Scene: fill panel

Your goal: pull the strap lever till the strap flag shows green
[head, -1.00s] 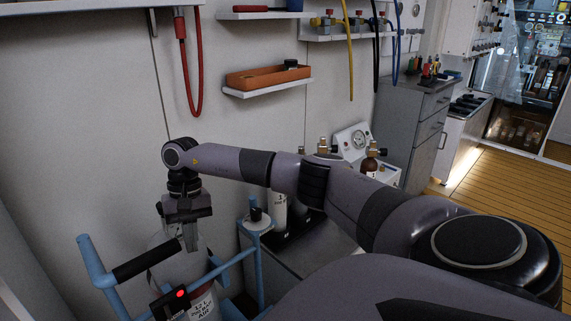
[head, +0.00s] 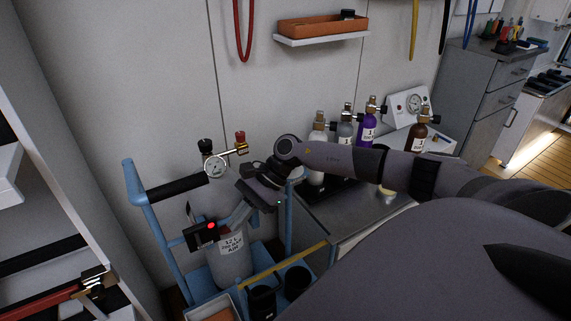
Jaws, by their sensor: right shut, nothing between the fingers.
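A grey gas cylinder (head: 231,262) with a white label stands in a blue trolley frame (head: 150,222). A black strap box (head: 194,240) sits in front of the cylinder, and its round strap flag (head: 211,226) shows red. My right gripper (head: 228,222) reaches down from the upper right, just right of the flag and in front of the cylinder. Its fingers are shut with nothing between them. I cannot make out the strap lever apart from the fingers and box, or tell whether they touch. My left gripper is not in view.
A gauge (head: 216,165) with brass fittings stands above the cylinder, close to my right wrist. The trolley's black handle grip (head: 177,189) is left of it. Black cups (head: 297,281) and a bench (head: 340,215) with several bottles are to the right.

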